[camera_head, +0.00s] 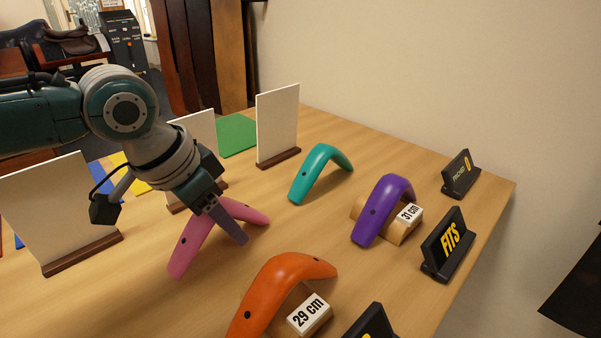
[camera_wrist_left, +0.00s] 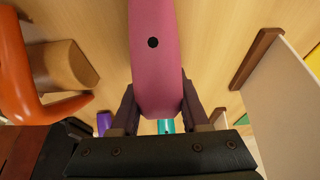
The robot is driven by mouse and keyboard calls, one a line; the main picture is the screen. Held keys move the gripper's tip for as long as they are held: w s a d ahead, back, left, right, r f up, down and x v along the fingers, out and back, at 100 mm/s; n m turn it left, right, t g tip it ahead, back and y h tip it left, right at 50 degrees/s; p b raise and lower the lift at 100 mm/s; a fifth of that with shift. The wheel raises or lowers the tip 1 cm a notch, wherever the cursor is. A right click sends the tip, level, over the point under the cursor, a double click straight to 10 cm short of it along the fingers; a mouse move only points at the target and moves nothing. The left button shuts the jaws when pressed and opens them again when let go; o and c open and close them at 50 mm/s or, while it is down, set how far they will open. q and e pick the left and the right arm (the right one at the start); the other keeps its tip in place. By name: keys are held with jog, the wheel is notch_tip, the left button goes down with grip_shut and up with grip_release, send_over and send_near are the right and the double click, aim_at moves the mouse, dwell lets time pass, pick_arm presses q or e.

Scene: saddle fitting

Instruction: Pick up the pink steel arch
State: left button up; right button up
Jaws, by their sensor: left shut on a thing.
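The pink steel arch (camera_head: 191,243) stands on the wooden table at the left of centre in the head view. My left gripper (camera_head: 232,222) comes down over its top and is shut on it. In the left wrist view the pink arch (camera_wrist_left: 154,60) runs between the two fingers of my left gripper (camera_wrist_left: 158,108), with a dark hole in its face. The head view does not clearly show whether the arch's feet touch the table. My right gripper is in neither view.
A teal arch (camera_head: 318,172) stands behind. A purple arch (camera_head: 382,210) rests on a wooden block marked 31 cm. An orange arch (camera_head: 277,281) sits in front at a 29 cm block (camera_head: 310,315). White upright panels (camera_head: 277,124) and black signs (camera_head: 447,243) stand around.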

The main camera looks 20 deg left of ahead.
pick_arm(q)
grip_shut()
jog(key=shift+r, duration=0.1)
notch_tip(320, 180, up, 20)
jog(key=p, duration=0.4)
jog(key=s+d+r+n+y+p, duration=0.1)
jog(key=s+d+r+p, duration=0.15)
jog(key=r, duration=0.35)
jog(key=s+d+r+n+p, duration=0.2)
jog(key=s+r+p, duration=0.1)
jog(key=r+p, duration=0.15)
jog(key=s+d+r+n+y+p, duration=0.1)
jog(key=s+d+r+p, duration=0.15)
jog(key=r, duration=0.35)
notch_tip(320, 180, up, 36)
jog(key=p, duration=3.6)
jog(key=shift+w+d+r+n+t+p, duration=0.15)
jog(key=shift+r+n+t+p, duration=0.1)
jog(key=shift+n+t+p, duration=0.1)
